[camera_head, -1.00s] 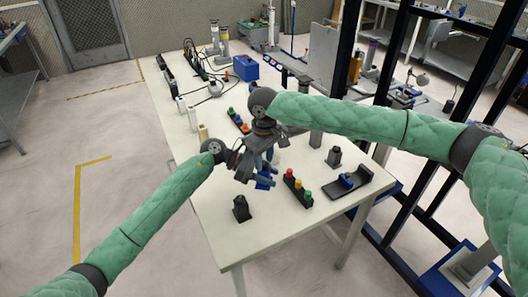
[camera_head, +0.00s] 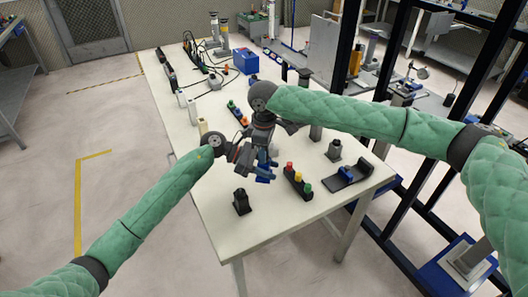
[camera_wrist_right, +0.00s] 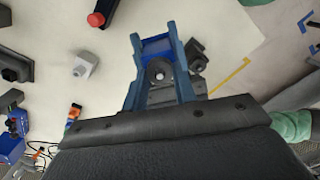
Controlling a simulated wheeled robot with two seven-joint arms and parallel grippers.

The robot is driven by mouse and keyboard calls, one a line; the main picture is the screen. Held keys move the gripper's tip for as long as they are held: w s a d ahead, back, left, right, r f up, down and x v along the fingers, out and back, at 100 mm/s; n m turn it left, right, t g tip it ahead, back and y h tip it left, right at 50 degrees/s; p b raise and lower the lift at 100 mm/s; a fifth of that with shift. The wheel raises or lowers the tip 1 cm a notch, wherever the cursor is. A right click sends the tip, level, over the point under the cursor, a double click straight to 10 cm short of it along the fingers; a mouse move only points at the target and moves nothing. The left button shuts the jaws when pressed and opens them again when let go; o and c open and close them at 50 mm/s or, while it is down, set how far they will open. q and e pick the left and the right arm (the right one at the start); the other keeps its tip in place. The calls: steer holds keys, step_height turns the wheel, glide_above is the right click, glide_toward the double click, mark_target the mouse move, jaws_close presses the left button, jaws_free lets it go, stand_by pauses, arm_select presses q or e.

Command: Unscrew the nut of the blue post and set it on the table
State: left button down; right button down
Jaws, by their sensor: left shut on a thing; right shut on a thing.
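My right gripper (camera_head: 266,158) points down over the table and shows from above in the right wrist view (camera_wrist_right: 155,62). Its blue fingers are shut on a grey round nut (camera_wrist_right: 160,74) with a bright centre. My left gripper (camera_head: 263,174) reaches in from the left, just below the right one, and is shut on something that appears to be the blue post. A blue block shape (camera_wrist_right: 157,46) shows between the right fingers; I cannot tell whether it is the post or the left fingertips. The two grippers overlap and hide most of the post.
A black stand (camera_head: 241,203) stands at the near left of the white table (camera_head: 265,228). A rack with red, yellow and green tops (camera_head: 297,183), a grey post (camera_head: 334,151) and a black holder with a blue part (camera_head: 347,175) stand right. The near table strip is clear.

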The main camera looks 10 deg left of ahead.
steer(key=n, duration=0.4)
steer(key=shift+n, duration=0.3)
steer(key=n, duration=0.3)
steer(key=shift+w, duration=0.1)
steer(key=c, duration=1.1)
jaws_free()
